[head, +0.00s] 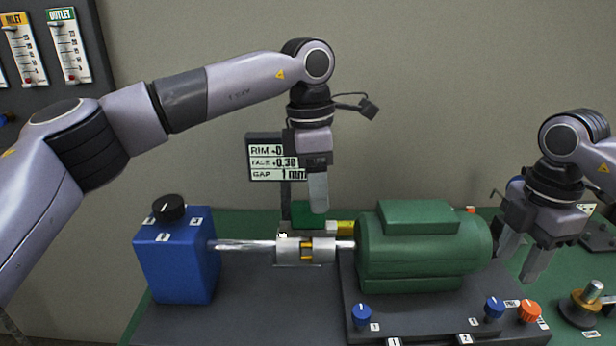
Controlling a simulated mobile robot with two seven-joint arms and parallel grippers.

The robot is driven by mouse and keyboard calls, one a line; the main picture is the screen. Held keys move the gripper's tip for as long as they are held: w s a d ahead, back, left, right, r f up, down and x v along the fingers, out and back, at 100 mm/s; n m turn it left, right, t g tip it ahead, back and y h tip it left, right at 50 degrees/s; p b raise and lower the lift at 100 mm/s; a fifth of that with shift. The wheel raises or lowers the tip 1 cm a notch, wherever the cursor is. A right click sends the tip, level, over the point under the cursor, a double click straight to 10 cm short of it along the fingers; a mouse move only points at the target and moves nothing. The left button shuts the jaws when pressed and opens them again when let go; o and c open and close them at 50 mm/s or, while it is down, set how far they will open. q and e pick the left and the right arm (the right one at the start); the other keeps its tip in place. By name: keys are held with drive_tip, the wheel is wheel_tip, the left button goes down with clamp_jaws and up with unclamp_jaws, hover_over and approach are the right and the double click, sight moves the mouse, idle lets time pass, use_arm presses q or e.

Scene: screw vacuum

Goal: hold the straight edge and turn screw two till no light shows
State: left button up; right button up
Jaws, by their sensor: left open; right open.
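A green motor (425,245) sits on a dark base. A blue pump block (177,262) stands to the left. A shaft (250,245) and a silver coupling (291,250) with a yellow insert join them. My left gripper (318,205) points down above the coupling, open and seen edge-on, holding nothing visible. My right gripper (519,262) is open and empty beside the motor's right end. I cannot clearly pick out the straight edge or any light gap.
An orange knob (530,311) is at the base's right. A brass-and-black fixture (587,304) stands far right. Gauges (67,45) hang at upper left.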

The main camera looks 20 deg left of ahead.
sight(308, 204)
use_arm(q)
drive_tip(key=shift+s+a+r+y, duration=0.1)
drive_tip(key=shift+a+r+y, duration=0.4)
drive_tip(key=shift+a+y, duration=0.15)
drive_tip(key=shift+a+f, duration=0.2)
drive_tip(key=shift+f, duration=3.25)
drive_tip(key=shift+c, duration=0.3)
clamp_jaws()
